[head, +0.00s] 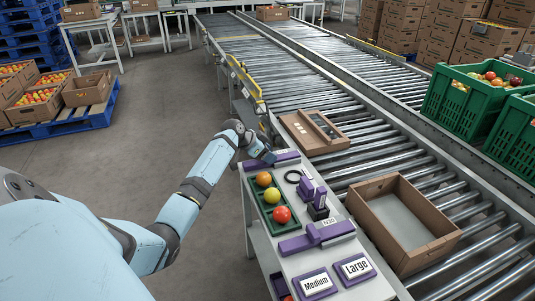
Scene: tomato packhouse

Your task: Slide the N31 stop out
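A purple sliding stop (289,158) with a small pale label lies across the far end of the grey bench (265,222). Its label is too small to read. My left gripper (269,156) is at the left end of this stop, close to or touching it. Its fingers are too small and partly hidden to tell whether they are open or shut. A second purple stop (297,244) with a raised block lies nearer on the bench. Its label seems to read N30. I cannot read N31 anywhere. My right gripper is out of view.
Medium (316,283) and Large (355,268) signs lie in front. Cartons (418,259) sit on the roller conveyor at right.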

